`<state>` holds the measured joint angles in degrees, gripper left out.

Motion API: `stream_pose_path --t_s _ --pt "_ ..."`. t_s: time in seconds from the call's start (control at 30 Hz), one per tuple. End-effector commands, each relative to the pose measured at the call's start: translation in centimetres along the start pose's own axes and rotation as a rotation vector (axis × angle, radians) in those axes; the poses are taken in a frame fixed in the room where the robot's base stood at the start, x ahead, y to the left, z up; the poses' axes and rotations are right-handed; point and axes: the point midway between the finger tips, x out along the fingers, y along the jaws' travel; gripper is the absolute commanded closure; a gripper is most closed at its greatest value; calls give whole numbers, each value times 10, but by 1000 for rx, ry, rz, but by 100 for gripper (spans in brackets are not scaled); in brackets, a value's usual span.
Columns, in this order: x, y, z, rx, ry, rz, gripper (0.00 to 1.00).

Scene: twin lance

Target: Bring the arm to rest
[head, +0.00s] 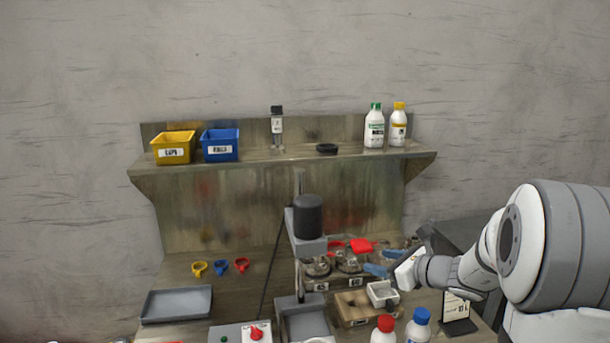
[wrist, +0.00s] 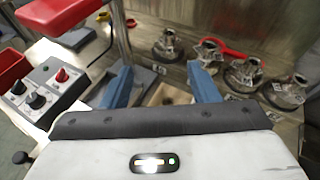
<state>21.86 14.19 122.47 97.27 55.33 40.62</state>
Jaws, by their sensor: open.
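My arm (head: 465,272) reaches in from the right in the head view, above the right part of the bench. My gripper (head: 384,262) points left and hovers near several metal fittings (head: 348,264). In the wrist view my gripper (wrist: 161,88) is open, with its two blue fingers wide apart. Nothing is held between them. Behind the gap a small pale box (wrist: 168,95) shows, partly hidden by the fingers and the gripper body.
A post with a dark cylinder (head: 308,216) stands mid-bench. A control box with a red knob (head: 255,332) is in front. White bottles with red (head: 385,330) and blue (head: 418,327) caps stand near the arm. A shelf (head: 290,158) holds bins and bottles. The grey tray (head: 177,305) looks empty.

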Motion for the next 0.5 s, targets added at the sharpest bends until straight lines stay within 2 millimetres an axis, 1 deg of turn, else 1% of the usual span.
stream_pose_path --t_s 0.03,0.17,0.37,0.47,0.5 --pt "1 11 0 -41 13 26 45" --pt "-2 39 0 -168 55 99 45" --pt "-11 89 -6 -420 130 242 45" --pt "-21 121 -14 -597 177 340 45" --pt "-27 135 -18 -684 198 388 45"
